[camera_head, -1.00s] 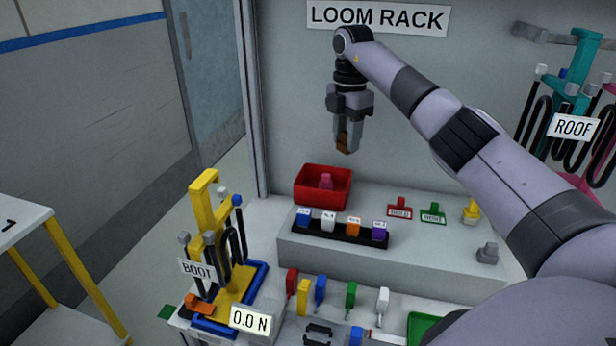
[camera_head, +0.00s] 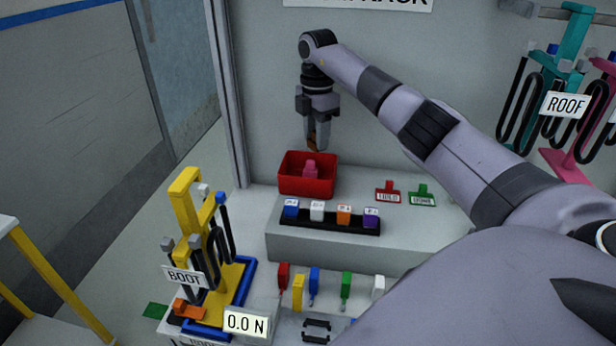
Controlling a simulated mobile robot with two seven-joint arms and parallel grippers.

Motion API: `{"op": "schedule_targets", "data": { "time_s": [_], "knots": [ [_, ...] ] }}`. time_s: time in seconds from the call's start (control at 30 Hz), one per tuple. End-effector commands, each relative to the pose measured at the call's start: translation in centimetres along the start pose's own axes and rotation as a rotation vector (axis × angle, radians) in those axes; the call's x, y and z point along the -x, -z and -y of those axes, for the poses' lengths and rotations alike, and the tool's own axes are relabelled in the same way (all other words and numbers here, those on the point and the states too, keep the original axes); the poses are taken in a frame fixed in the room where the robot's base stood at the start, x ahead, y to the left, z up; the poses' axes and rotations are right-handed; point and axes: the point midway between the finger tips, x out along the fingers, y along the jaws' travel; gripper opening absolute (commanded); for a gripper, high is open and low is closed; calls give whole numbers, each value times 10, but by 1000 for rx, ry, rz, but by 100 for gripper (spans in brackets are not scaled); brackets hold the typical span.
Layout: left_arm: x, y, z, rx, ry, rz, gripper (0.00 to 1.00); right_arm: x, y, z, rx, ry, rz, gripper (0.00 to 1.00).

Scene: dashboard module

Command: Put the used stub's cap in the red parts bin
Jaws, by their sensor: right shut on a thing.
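My right gripper (camera_head: 315,140) points down just above the red parts bin (camera_head: 306,187). It is shut on a small brown-orange piece (camera_head: 313,146), mostly hidden between the fingers; I cannot tell from this view whether it is the stub's cap. The bin stands at the back left of the grey raised shelf. A pink piece (camera_head: 310,170) is in the bin, below the gripper. The held piece appears above the bin, apart from the pink piece. My left gripper is not in view.
A black strip with blue, white, orange and purple blocks (camera_head: 330,222) lies in front of the bin. Red (camera_head: 388,193) and green (camera_head: 422,195) tags lie to the right. A yellow BOOT stand (camera_head: 186,205) rises at front left.

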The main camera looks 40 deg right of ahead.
Motion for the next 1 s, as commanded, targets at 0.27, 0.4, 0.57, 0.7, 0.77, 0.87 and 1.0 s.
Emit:
{"op": "schedule_targets", "data": {
  "time_s": [0.27,0.4,0.57,0.7,0.77,0.87,1.0],
  "knots": [
    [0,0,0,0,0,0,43,-3,0,0,1,-1,0,1],
    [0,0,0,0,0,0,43,-3,1,0,1,-1,0,63],
    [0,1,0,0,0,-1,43,-3,1,0,1,-1,0,67],
    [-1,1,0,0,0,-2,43,-2,1,0,1,-1,0,67],
    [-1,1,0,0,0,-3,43,0,1,0,1,-2,0,67],
    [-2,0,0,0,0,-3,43,10,1,-1,1,-4,0,67],
    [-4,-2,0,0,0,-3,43,31,1,-1,1,-5,-1,67]
  ]
}}
